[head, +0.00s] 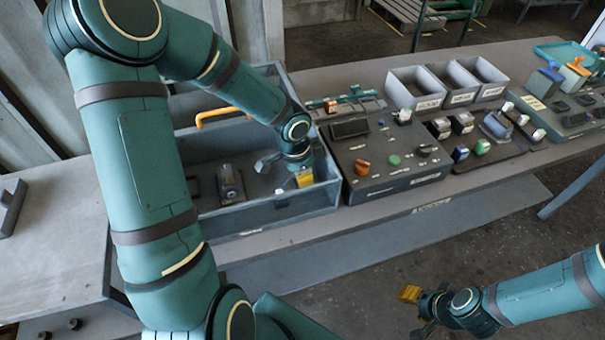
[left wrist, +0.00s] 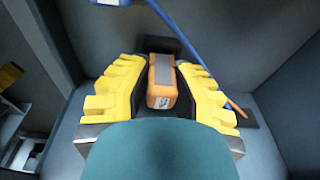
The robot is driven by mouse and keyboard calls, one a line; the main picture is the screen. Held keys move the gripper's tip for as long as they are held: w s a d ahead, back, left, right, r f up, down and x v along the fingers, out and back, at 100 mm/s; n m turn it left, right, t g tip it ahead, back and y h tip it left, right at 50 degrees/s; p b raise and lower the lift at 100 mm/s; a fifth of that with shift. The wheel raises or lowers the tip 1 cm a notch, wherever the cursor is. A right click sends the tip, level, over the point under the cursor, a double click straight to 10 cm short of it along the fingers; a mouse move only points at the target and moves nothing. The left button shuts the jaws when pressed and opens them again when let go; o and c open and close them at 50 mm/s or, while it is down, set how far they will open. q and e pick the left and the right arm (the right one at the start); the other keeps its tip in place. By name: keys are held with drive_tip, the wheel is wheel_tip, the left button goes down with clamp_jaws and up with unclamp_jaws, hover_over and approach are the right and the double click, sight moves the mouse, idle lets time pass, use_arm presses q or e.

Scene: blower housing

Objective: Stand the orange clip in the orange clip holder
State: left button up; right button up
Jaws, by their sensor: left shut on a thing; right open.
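My left gripper (head: 303,178) is down inside the large grey tub (head: 262,217), near its right end. In the left wrist view, the yellow fingers of my left gripper (left wrist: 160,92) are shut on an orange block with a grey band, which looks like the orange clip (left wrist: 162,84). The clip is hidden in the head view. A dark piece shows behind the clip; I cannot tell whether they touch. I cannot single out the orange clip holder. My right gripper (head: 412,296) is open and empty over the floor, in front of the bench.
A control panel (head: 385,160) with knobs stands right of the tub. A small rack (head: 345,104) with an orange piece is behind it. Grey bins (head: 415,88) stand farther right.

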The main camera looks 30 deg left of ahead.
use_arm(q)
drive_tip(key=shift+f+b, duration=0.45)
idle(0.4)
drive_tip(key=o, duration=0.9)
drive_tip(key=r, duration=0.4)
drive_tip(key=s+r, duration=0.1)
drive_tip(key=r, duration=0.7)
drive_tip(key=shift+s+a, duration=0.3)
drive_tip(key=shift+a, duration=0.1)
